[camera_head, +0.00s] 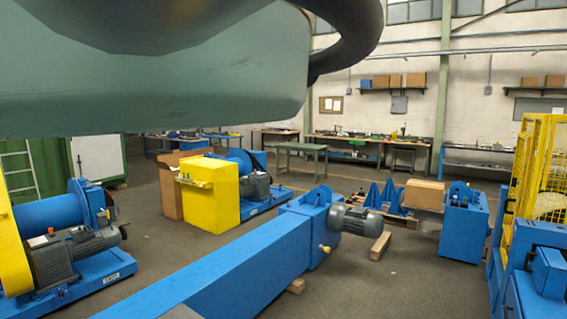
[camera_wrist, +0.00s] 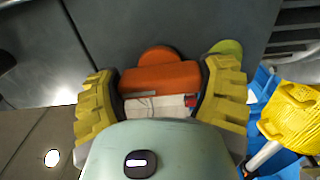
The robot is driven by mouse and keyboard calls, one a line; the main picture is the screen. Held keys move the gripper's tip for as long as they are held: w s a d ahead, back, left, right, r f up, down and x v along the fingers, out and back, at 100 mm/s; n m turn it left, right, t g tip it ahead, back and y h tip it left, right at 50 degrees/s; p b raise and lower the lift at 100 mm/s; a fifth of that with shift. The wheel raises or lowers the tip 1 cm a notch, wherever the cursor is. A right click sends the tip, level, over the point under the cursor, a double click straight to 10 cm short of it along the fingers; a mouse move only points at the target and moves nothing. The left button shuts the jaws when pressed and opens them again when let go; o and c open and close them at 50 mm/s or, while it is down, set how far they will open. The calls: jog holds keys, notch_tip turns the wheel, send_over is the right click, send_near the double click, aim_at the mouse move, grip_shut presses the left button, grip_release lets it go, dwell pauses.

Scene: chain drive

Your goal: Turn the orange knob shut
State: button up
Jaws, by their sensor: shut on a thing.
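The orange knob (camera_wrist: 160,77) shows in the wrist view as a wide bar with a rounded part behind it, against a dark grey panel (camera_wrist: 130,25). My gripper (camera_wrist: 163,86) has its two ribbed yellow fingers at the bar's left and right ends and is shut on it. The fingers hide the bar's ends. I cannot tell the knob's turn angle against any mark. The knob and my gripper do not show in the head view.
In the wrist view, a yellow-green round part (camera_wrist: 228,47) is beside the right finger, and a yellow ribbed object (camera_wrist: 292,115) is farther right. The head view shows a long blue beam (camera_head: 235,268), a yellow-and-blue machine (camera_head: 215,192) and a yellow cage (camera_head: 545,170).

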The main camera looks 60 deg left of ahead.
jog(key=shift+r, duration=0.1)
jog(key=o, duration=1.1)
jog(key=v, duration=1.2)
jog(key=shift+a, duration=0.1)
